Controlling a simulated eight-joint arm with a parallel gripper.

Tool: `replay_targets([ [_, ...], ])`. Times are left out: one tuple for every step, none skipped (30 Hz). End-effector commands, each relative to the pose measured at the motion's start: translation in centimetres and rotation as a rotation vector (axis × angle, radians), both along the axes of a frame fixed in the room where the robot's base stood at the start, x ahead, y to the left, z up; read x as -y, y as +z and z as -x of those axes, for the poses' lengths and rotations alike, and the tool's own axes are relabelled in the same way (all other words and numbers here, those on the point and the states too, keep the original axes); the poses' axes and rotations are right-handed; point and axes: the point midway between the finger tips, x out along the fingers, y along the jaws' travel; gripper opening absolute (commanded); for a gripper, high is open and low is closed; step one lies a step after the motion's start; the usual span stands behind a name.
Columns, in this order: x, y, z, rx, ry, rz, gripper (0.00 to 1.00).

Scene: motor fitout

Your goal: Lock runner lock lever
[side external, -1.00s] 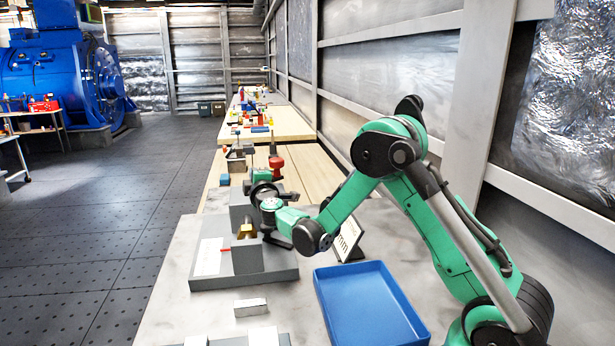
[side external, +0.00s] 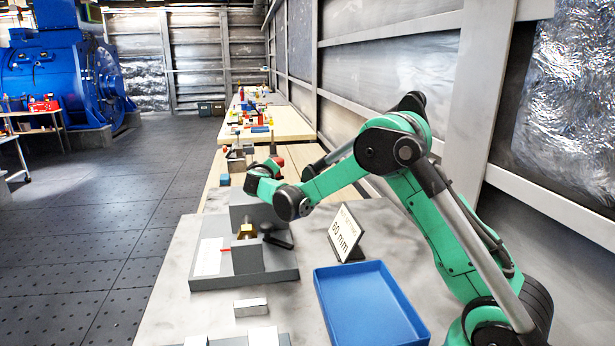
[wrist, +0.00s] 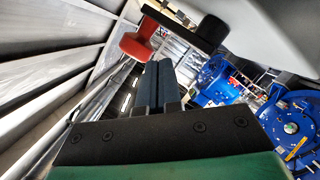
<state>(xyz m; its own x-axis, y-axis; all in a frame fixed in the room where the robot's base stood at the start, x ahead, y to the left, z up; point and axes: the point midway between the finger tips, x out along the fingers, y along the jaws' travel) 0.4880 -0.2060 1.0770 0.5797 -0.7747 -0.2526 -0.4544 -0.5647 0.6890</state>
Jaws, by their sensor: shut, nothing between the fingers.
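A grey fixture (side external: 220,279) with an upright block stands on the bench in the side view. A brass piece (side external: 247,231) sits on it, with a black lever-like bar (side external: 279,240) beside it. My gripper (wrist: 152,66) is shut and empty in the wrist view, its two dark fingers side by side. A red cup-shaped knob (wrist: 137,44) on a black bar (wrist: 180,25) is close to the fingertips, above and left; contact cannot be told. A red part (side external: 280,162) also shows beyond my wrist in the side view. Which part is the runner lock lever is unclear.
A blue tray (side external: 369,305) lies on the bench, right of the fixture. A sign reading 80 mm (side external: 346,236) stands behind it. A small metal block (side external: 251,307) lies in front of the fixture. A metal wall (side external: 400,80) runs along the right.

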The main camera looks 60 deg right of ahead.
Motion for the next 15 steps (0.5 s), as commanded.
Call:
replay_targets([
  [0.4,-0.1,0.0,0.045,-0.09,-0.144,0.0],
  [0.5,-0.2,0.1,0.072,-0.153,-0.237,0.0],
  [0.4,-0.4,0.3,0.104,-0.236,-0.357,0.0],
  [0.2,-0.5,0.6,0.123,-0.297,-0.443,0.0],
  [-0.1,-0.6,0.8,0.14,-0.36,-0.526,0.0],
  [-0.7,-0.6,1.2,0.156,-0.44,-0.627,0.0],
  [-1.1,-0.6,1.5,0.167,-0.499,-0.698,0.0],
  [-1.6,-0.6,1.8,0.172,-0.556,-0.762,0.0],
  [-2.4,-0.4,2.2,0.176,-0.625,-0.839,0.0],
  [-2.9,-0.3,2.5,0.178,-0.672,-0.89,0.0],
  [-3.4,-0.2,2.7,0.178,-0.716,-0.934,0.0],
  [-4.1,0.0,3.1,0.176,-0.767,-0.985,0.0],
  [-4.5,0.2,3.3,0.173,-0.8,-1.016,0.0],
  [-4.9,0.3,3.5,0.17,-0.829,-1.041,0.0],
  [-5.3,0.5,3.7,0.168,-0.858,-1.07,0.0],
])
